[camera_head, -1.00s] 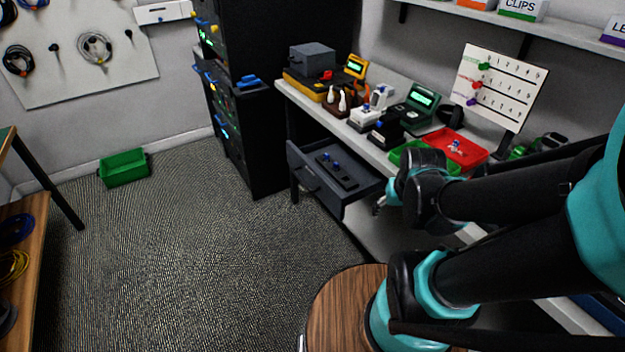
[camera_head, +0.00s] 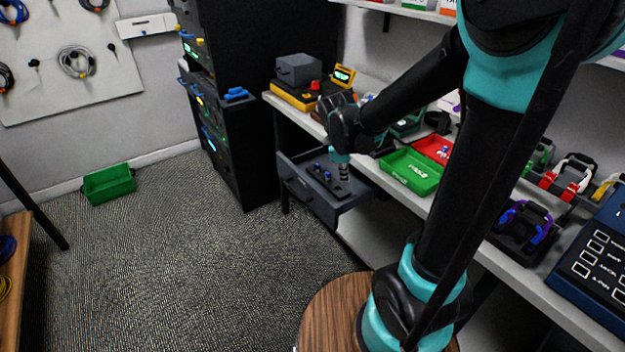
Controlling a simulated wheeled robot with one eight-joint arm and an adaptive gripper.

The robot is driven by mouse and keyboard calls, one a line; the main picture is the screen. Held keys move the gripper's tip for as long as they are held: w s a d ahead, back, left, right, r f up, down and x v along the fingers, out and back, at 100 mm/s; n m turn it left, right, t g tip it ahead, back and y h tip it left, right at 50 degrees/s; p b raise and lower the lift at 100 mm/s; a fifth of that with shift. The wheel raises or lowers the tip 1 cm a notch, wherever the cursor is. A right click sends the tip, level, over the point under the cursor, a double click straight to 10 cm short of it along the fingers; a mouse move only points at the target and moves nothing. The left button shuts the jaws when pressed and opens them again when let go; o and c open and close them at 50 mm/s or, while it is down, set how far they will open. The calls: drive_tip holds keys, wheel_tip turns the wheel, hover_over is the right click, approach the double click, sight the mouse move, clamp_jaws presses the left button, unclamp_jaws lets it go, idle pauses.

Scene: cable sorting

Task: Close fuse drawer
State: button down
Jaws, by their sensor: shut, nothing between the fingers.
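The fuse drawer (camera_head: 297,186) is a dark grey drawer under the workbench, pulled out, with its front panel and handle facing the open floor. Inside lies a dark strip with several blue-topped fuses (camera_head: 327,176). My gripper (camera_head: 344,176) points down over the right part of the open drawer, beside the fuse strip. It is shut and holds nothing. Whether its tips touch the drawer or the strip, I cannot tell. My wrist hides part of the bench edge above the drawer.
The light workbench (camera_head: 505,257) runs along the right, with a green tray (camera_head: 411,170), a red tray (camera_head: 433,148) and several devices on it. A black rack (camera_head: 240,150) stands left of the drawer. A green bin (camera_head: 109,184) is on the floor. The carpet before the drawer is clear.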

sight(338, 177)
drive_tip(key=w+a+n, duration=0.2)
drive_tip(key=a+n, duration=0.1)
drive_tip(key=w+a+n+h, duration=0.1)
drive_tip(key=w+a+n, duration=0.1)
drive_tip(key=a+n, duration=0.1)
drive_tip(key=w+a+n, duration=0.3)
drive_tip(key=a, duration=0.2)
drive_tip(key=shift+a+r+h, duration=0.1)
drive_tip(key=shift+r+h, duration=0.05)
drive_tip(key=shift+h, duration=0.15)
drive_tip(key=shift+a+n, duration=0.15)
drive_tip(key=shift+n, duration=0.15)
drive_tip(key=x, duration=1)
drive_tip(key=w+d, duration=0.1)
drive_tip(key=d, duration=0.1)
drive_tip(key=w+d, duration=0.3)
drive_tip(key=d, duration=0.1)
drive_tip(key=shift+w+d, duration=0.25)
drive_tip(key=shift+d, duration=0.15)
